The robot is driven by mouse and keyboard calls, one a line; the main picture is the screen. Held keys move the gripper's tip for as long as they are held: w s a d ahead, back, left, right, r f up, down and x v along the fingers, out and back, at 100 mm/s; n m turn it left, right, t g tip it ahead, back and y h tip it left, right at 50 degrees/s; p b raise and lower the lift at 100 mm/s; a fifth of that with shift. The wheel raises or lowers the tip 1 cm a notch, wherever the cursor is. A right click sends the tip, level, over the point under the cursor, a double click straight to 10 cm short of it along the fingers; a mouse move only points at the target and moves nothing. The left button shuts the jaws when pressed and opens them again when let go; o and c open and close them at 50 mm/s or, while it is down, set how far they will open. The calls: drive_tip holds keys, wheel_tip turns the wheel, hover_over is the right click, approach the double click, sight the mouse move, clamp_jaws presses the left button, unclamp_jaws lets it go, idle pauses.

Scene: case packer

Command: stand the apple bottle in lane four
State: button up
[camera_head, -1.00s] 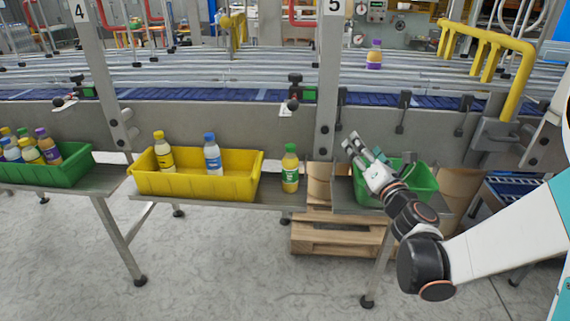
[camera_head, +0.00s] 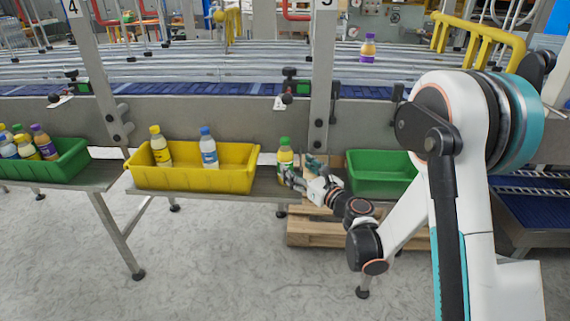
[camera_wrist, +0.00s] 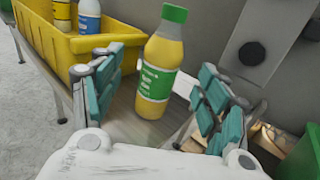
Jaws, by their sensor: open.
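The apple bottle, with yellow juice, a green cap and a green label (camera_head: 286,158), stands upright on the grey shelf to the right of the yellow crate. My gripper (camera_head: 299,170) is open right in front of it. In the wrist view the bottle (camera_wrist: 157,75) stands between and just beyond my two spread teal-padded fingers (camera_wrist: 160,100), and it looks untouched. Lane signs marked 4 (camera_head: 72,8) and 5, the latter cut off, are on the posts above the conveyor lanes (camera_head: 200,75).
The yellow crate (camera_head: 195,181) holds a yellow bottle (camera_head: 160,150) and a blue-capped bottle (camera_head: 208,150). A green crate (camera_head: 380,187) stands right of my gripper, another (camera_head: 60,172) with several bottles at far left. A purple bottle (camera_head: 368,48) stands on the lanes. A steel post (camera_head: 322,90) rises behind.

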sight(290, 162)
drive_tip(key=x, duration=0.1)
drive_tip(key=b+x, duration=0.1)
drive_tip(key=x, duration=0.1)
drive_tip(key=b+x, duration=0.1)
drive_tip(key=x, duration=0.1)
drive_tip(key=shift+w+d+f, duration=0.1)
drive_tip(key=shift+w+f, duration=0.2)
drive_tip(key=shift+w+a+r, duration=0.1)
drive_tip(key=shift+w+a, duration=0.2)
drive_tip(key=shift+w, duration=0.1)
drive_tip(key=c, duration=1.5)
drive_tip(key=shift+r, duration=0.1)
